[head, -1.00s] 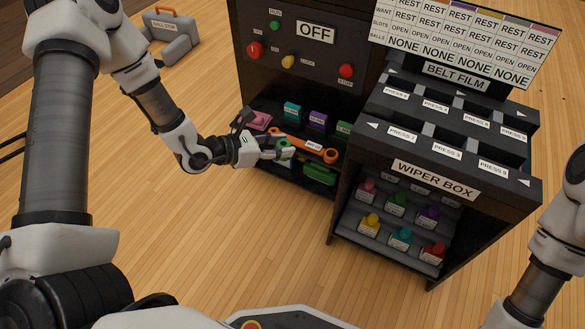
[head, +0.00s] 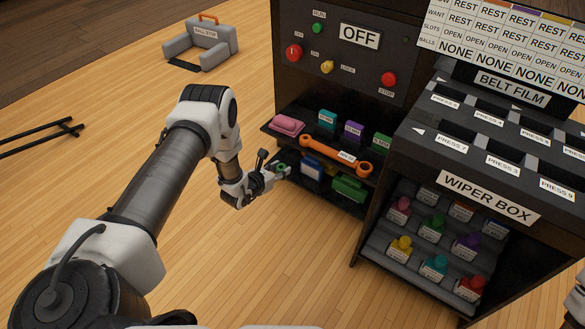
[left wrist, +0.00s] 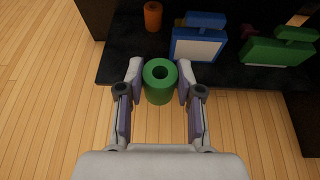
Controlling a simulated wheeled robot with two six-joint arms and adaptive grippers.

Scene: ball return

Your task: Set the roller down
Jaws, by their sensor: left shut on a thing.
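The roller (left wrist: 159,84) is a short green hollow cylinder, seen from above in the left wrist view with its dark hole facing up. My left gripper (left wrist: 160,82) is shut on it, with a finger on each side. In the head view, my left gripper (head: 281,171) is at the left front of the cabinet's lower shelf, and only a bit of green shows between its fingers. The roller overlaps the front edge of the dark lower shelf (left wrist: 116,68) in the left wrist view. I cannot tell whether it touches the shelf.
An orange cylinder (left wrist: 153,16), a blue block (left wrist: 197,45) and a green block (left wrist: 275,50) stand on the lower shelf. Above are an orange wrench (head: 335,155) and a pink block (head: 287,125). The wiper box (head: 400,175) stands right. Wooden floor in front is clear.

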